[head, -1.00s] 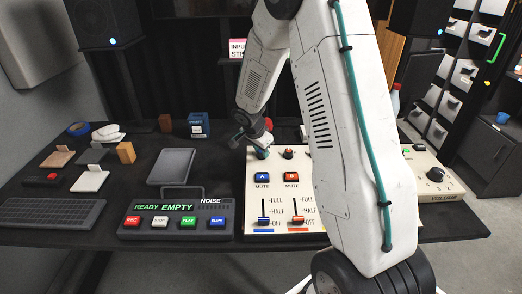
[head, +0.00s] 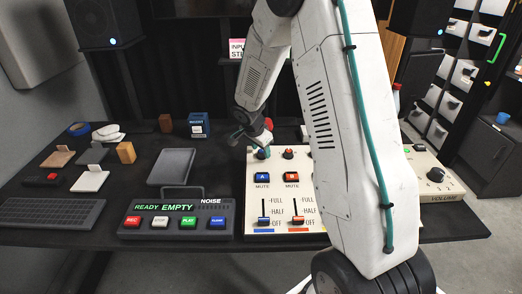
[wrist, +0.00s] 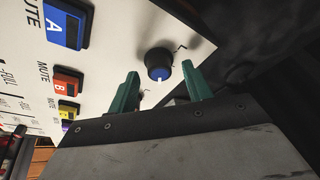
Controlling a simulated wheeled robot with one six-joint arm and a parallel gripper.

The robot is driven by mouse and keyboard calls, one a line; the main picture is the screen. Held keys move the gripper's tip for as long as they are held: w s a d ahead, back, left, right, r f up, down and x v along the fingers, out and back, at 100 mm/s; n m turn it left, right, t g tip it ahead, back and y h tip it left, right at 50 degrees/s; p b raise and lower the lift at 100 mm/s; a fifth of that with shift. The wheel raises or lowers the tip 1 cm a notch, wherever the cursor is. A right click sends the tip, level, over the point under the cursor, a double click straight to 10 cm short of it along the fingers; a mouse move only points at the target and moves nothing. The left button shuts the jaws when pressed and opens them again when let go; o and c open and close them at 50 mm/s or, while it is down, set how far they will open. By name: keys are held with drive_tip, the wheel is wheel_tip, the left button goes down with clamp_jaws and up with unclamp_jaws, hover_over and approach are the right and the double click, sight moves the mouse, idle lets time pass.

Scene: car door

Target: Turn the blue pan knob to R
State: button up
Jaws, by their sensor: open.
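The blue pan knob (head: 262,154) sits at the upper left of the white mixer panel (head: 257,208), partly hidden by my gripper. In the wrist view the knob (wrist: 158,66) is dark with a blue cap and a white pointer line. Tick marks show beside it, but their letters are not readable. My gripper (wrist: 160,88) is open, its two green fingers apart with the knob between and just beyond their tips. I see no finger touching it. In the head view my gripper (head: 259,145) is just above the knob.
A red knob (head: 288,154) stands right of the blue one. Blue and red mute buttons (head: 262,177) and several sliders (head: 264,220) lie nearer. A button console (head: 177,218) is at left. My arm hides the panel's right part.

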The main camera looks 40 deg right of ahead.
sight(258, 163)
drive_tip(key=v, duration=0.6)
drive_tip(key=shift+r, duration=0.35)
drive_tip(key=shift+s+a, duration=0.1)
drive_tip(key=shift+a, duration=0.05)
drive_tip(key=s+a+r+n+y, duration=0.1)
drive_tip(key=s+a+r+n, duration=0.4)
drive_tip(key=s, duration=0.6)
drive_tip(key=s+a+r+n+y, duration=0.1)
drive_tip(key=s+a+r+n, duration=0.4)
drive_tip(key=s, duration=0.6)
drive_tip(key=s+a+r+n+y, duration=0.1)
drive_tip(key=s+a+r+n, duration=0.5)
drive_tip(key=s, duration=0.6)
drive_tip(key=shift+r+y, duration=0.4)
drive_tip(key=shift+r, duration=0.35)
